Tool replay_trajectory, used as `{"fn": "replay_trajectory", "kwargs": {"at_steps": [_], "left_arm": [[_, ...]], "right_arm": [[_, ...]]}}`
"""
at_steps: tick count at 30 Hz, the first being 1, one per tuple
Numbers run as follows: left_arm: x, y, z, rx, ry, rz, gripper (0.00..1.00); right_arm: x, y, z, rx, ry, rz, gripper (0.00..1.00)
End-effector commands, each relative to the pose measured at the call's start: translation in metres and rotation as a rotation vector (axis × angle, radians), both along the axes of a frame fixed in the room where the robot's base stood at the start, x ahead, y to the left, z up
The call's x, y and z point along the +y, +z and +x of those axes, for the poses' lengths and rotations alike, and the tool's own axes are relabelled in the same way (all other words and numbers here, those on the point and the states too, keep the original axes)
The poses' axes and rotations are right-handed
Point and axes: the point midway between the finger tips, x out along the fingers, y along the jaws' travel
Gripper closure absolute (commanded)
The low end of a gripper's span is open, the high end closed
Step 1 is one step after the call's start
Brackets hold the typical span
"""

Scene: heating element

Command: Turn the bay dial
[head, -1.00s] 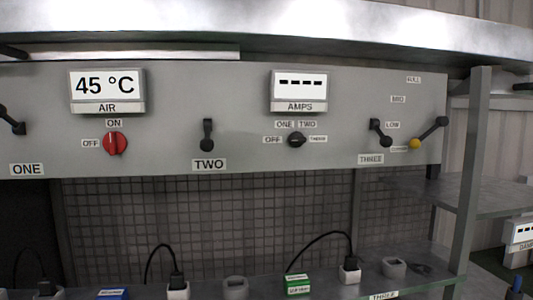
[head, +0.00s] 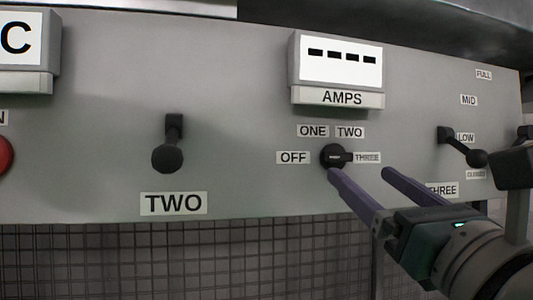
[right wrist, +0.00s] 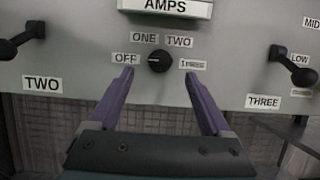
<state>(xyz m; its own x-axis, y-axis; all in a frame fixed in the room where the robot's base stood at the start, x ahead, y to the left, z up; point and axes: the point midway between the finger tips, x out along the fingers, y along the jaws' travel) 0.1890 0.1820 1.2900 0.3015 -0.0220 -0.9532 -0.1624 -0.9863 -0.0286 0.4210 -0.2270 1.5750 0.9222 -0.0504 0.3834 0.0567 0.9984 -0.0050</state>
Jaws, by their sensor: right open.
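The bay dial is a small round black knob (head: 333,156) on the grey panel under the AMPS display (head: 340,60), with labels OFF, ONE, TWO and THREE around it. Its grip bar lies roughly level. In the right wrist view the dial (right wrist: 159,61) has a pale mark on its OFF side. My right gripper (head: 360,174) is open and empty, with its purple fingers reaching toward the panel below the dial. In the right wrist view the dial appears between and slightly above the fingertips (right wrist: 158,72). Contact cannot be seen. My left gripper is out of view.
A black lever (head: 168,155) above label TWO is left of the dial. Another lever (head: 462,147) above label THREE is to the right, close to my right arm. A red knob (head: 3,155) shows at the left edge. Dark mesh (head: 200,260) lies below the panel.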

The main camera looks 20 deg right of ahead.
Motion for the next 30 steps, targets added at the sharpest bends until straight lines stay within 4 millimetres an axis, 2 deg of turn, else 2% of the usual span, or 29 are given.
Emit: {"fn": "replay_trajectory", "kwargs": {"at_steps": [1,9,21,30], "left_arm": [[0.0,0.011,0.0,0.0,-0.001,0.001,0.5],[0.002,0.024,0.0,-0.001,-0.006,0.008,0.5],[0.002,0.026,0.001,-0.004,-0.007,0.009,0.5],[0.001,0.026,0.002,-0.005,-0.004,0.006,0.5]], "right_arm": [[-0.001,0.011,0.01,-0.003,-0.002,0.001,0.18],[-0.003,0.022,0.047,-0.001,-0.002,0.004,0.18],[-0.003,0.022,0.054,0.001,0.0,0.005,0.19],[-0.003,0.022,0.054,0.001,0.0,0.005,0.52]]}}
